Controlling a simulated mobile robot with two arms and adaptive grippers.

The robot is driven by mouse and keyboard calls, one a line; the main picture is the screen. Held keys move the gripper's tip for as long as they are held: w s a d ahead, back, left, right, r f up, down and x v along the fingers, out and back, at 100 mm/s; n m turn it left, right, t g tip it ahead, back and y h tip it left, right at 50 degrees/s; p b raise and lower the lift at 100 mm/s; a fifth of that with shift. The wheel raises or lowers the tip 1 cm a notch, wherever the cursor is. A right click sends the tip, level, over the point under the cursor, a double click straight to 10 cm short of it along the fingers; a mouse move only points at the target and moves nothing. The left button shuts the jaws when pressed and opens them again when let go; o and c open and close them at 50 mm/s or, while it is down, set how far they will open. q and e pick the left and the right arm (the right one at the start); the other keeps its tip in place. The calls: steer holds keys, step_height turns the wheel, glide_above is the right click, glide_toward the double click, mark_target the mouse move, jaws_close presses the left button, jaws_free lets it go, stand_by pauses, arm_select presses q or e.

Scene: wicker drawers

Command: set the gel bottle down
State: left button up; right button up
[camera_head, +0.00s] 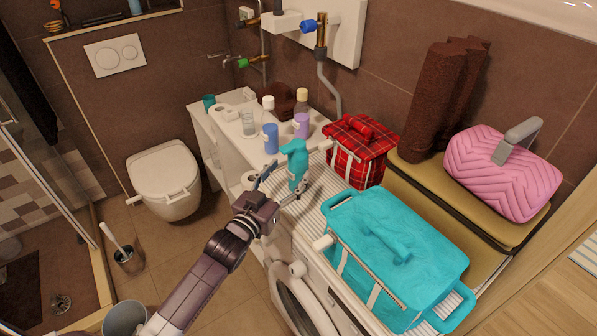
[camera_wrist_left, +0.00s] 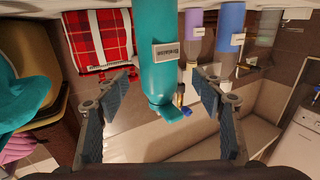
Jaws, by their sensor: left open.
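The gel bottle is the teal pump bottle (camera_head: 295,166). It looks upright on the pale striped top beside the white shelf unit. In the left wrist view, which looks upside down, the bottle (camera_wrist_left: 158,50) hangs from the top edge, with its pump head towards the middle. Its base is cut off there. My left gripper (camera_head: 284,182) is open, with one finger on each side of the bottle. In the left wrist view the fingers (camera_wrist_left: 160,105) stand apart, with visible gaps to the bottle. My right gripper is not in view.
Blue (camera_head: 270,138) and lilac (camera_head: 301,125) bottles stand close behind the gel bottle. A red plaid basket (camera_head: 362,150) is to its right, and a large turquoise basket (camera_head: 395,255) is nearer. A washing machine (camera_head: 297,305) is below. The toilet (camera_head: 165,180) is to the left.

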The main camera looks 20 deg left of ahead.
mark_target(293, 167)
arm_select(q)
steer(key=shift+w+d+r+p, duration=0.1)
steer(key=shift+w+p, duration=0.1)
steer(key=shift+w, duration=0.25)
steer(key=shift+w+d+r+p, duration=0.1)
steer(key=shift+w+p, duration=0.05)
steer(key=shift+w, duration=0.3)
steer(key=w, duration=0.2)
steer(key=shift+w+d+p, duration=0.35)
steer(key=shift+w, duration=0.05)
steer(key=shift+w+f, duration=0.15)
steer(key=shift+w, duration=0.15)
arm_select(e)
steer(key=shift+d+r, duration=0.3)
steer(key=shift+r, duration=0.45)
